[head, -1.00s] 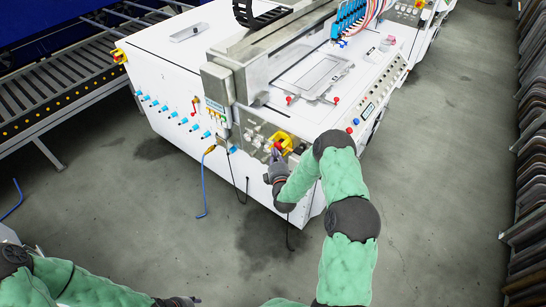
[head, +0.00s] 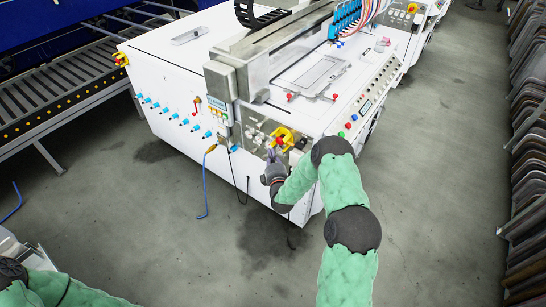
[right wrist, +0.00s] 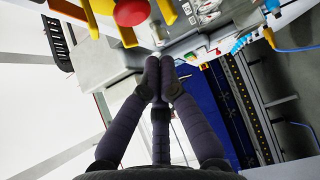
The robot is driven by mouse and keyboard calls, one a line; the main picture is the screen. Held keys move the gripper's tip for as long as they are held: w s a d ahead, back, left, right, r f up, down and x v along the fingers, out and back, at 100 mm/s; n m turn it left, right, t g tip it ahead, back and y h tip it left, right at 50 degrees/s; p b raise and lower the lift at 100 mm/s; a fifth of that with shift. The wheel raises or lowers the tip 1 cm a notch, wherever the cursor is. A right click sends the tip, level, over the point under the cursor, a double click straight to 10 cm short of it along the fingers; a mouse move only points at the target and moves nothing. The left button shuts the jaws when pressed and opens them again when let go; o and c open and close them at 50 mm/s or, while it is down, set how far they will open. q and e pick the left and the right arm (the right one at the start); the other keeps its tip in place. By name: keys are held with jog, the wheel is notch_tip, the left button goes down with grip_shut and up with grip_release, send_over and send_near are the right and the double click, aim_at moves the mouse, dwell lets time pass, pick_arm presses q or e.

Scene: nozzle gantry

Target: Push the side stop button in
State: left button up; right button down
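The side stop button (head: 280,141) is a red mushroom button inside a yellow guard on the white machine's front end panel. In the right wrist view the red button (right wrist: 131,11) shows large at the top edge, partly cut off, between yellow guard bars (right wrist: 92,18). My right gripper (head: 270,156) is just below and left of the button in the head view. In the right wrist view its dark fingertips (right wrist: 160,62) are together, with nothing between them, and appear apart from the button. My left gripper is out of view; only its green arm shows at the lower left.
The white machine (head: 175,75) has blue fittings (head: 172,115) along its side and a lever-topped frame (head: 313,75) on top. A blue cable (head: 206,185) hangs to the floor. A roller conveyor (head: 60,90) stands at left, stacked panels (head: 525,120) at right. Floor between is clear.

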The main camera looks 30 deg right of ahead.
jog(key=p+v, duration=0.2)
jog(key=v, duration=0.7)
jog(key=shift+s+a+f, duration=0.1)
jog(key=s+a+f+m+g+y, duration=0.4)
jog(key=a+f, duration=0.2)
jog(key=a, duration=0.2)
jog(key=s+a+f+m+g+y, duration=0.3)
jog(key=a+f+m+g+y, duration=0.1)
jog(key=a+f, duration=0.35)
jog(key=s+a+m+g+y, duration=0.1)
jog(key=s+a+m+g, duration=0.3)
jog(key=s, duration=0.6)
jog(key=s+a+m+g+y, duration=0.1)
jog(key=s+a+m+g, duration=0.3)
jog(key=s+a, duration=0.3)
jog(key=s, duration=0.2)
jog(key=shift+s+a+f+y, duration=0.4)
jog(key=shift+d, duration=0.15)
